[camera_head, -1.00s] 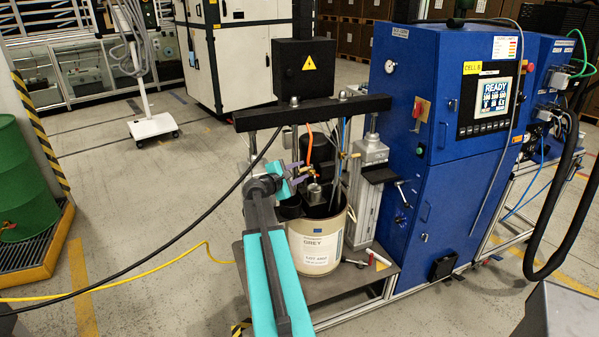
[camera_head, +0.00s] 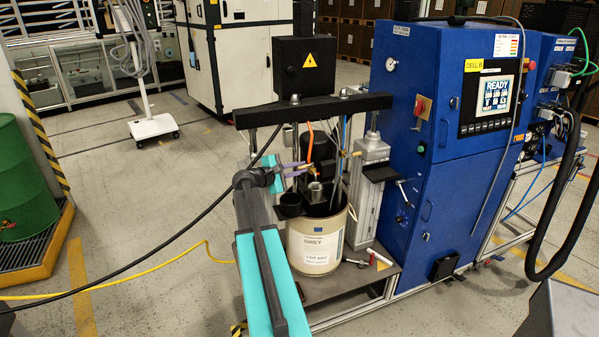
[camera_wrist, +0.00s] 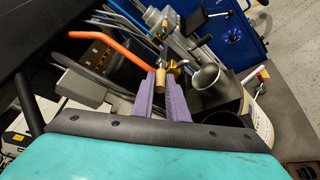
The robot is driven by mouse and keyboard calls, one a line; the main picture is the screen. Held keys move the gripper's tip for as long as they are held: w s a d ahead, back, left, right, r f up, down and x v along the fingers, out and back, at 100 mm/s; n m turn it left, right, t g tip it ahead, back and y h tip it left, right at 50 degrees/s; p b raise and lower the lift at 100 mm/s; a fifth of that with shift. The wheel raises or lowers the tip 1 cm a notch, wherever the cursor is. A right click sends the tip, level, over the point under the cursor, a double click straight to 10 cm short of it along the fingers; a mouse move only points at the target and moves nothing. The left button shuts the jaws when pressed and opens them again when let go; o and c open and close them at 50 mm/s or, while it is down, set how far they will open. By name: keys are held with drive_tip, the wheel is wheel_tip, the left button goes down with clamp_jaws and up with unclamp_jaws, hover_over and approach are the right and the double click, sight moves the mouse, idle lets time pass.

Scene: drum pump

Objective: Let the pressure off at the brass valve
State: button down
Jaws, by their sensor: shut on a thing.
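The brass valve (camera_wrist: 174,67) sits at the fingertips in the wrist view, below the end of an orange hose (camera_wrist: 112,46).
A grey metal pipe stub (camera_wrist: 205,80) stands just right of the fingers. A dark crossbeam (camera_head: 315,109) spans above the drum. The blue cabinet (camera_head: 428,190) stands to the right.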

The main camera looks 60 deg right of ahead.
drive_tip(key=shift+w+d+m+g, duration=0.2)
drive_tip(key=shift+m+g, duration=0.3)
drive_tip(key=shift+g, duration=0.1)
drive_tip(key=c, duration=1.7)
unclamp_jaws()
drive_tip(key=shift+c, duration=0.2)
drive_tip(key=shift+a, duration=0.15)
drive_tip(key=b+v, duration=0.3)
drive_tip(key=v, duration=1)
drive_tip(key=shift+w+a+r, duration=0.15)
drive_tip(key=shift+a+r, duration=0.05)
drive_tip(key=shift+r, duration=0.15)
drive_tip(key=shift+w+a, duration=0.1)
